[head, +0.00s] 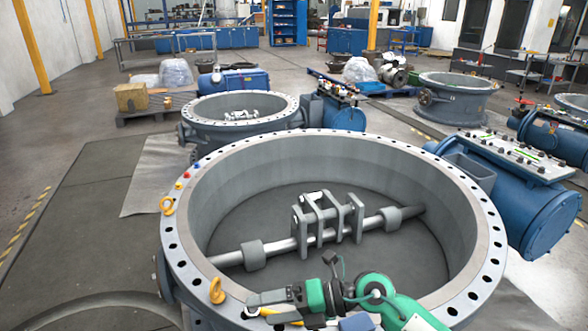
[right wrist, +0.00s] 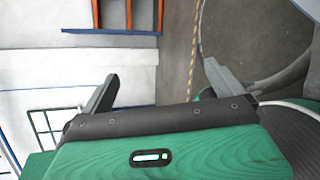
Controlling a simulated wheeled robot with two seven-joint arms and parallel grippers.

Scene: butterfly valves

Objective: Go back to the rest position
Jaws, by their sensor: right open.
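My right gripper (head: 256,307) reaches in from the lower right on its green arm, over the near rim of the large butterfly valve body (head: 180,240). Its jaws are apart with nothing between them. In the right wrist view the two dark fingers of the right gripper (right wrist: 160,72) stand wide apart and empty. A grey shaft with bracket plates (head: 325,222) spans the inside of the valve, beyond the gripper. My left gripper does not show.
Yellow lifting eyes (head: 217,291) stand on the valve's flange, with small red and blue pieces (head: 187,175) at its left. A blue actuator (head: 520,185) is at the right. A smaller valve (head: 238,130) stands behind. Floor at the left is mostly free.

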